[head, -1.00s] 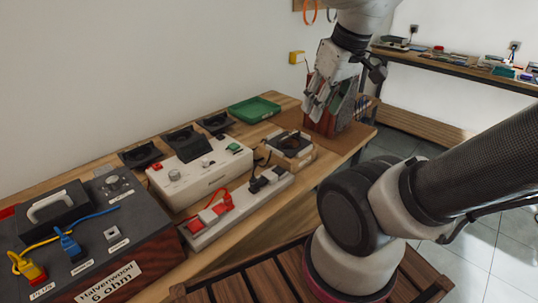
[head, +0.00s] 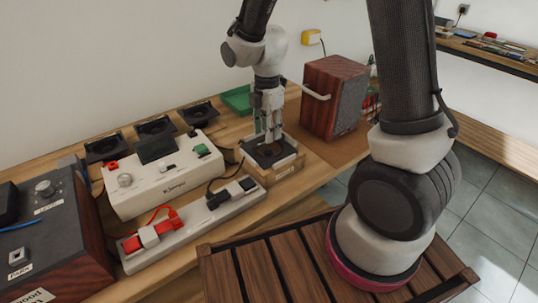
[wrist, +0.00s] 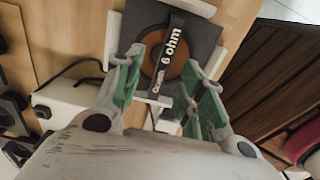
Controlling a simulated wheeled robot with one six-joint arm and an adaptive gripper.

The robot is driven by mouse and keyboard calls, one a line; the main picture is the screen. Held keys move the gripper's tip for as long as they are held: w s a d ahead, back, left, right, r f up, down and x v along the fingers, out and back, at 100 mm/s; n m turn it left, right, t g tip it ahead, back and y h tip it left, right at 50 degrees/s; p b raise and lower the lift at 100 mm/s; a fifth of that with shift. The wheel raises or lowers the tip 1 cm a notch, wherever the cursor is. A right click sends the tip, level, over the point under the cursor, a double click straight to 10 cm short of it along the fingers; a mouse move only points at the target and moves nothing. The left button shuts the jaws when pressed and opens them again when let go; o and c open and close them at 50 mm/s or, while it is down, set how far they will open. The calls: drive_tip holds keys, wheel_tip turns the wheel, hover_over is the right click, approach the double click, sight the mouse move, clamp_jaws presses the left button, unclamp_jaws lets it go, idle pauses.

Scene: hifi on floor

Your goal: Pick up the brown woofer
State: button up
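The brown woofer (head: 268,150) sits in a dark square frame on a small wooden stand (head: 286,169) on the bench. In the wrist view the woofer (wrist: 176,69) shows a brown cone crossed by a dark bar lettered "6 ohm" (wrist: 170,50). My gripper (head: 268,136) points down over the woofer. In the wrist view the fingers of my gripper (wrist: 168,82) are apart, with green pads on either side of the bar. Nothing is held between them. Whether the fingertips touch the woofer cannot be told.
A wooden speaker cabinet (head: 334,98) stands behind, to the right. A white control box (head: 160,178) and a power strip (head: 188,222) lie to the left. Several black drivers (head: 156,128) line the wall, near a green tray (head: 237,100). A slatted wooden surface (head: 300,262) lies in front.

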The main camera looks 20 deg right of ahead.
sight(269, 151)
drive_tip(key=shift+s+d+f, duration=0.1)
drive_tip(key=shift+s+f, duration=0.05)
drive_tip(key=shift+f, duration=2.4)
drive_tip(key=shift+f, duration=0.25)
clamp_jaws()
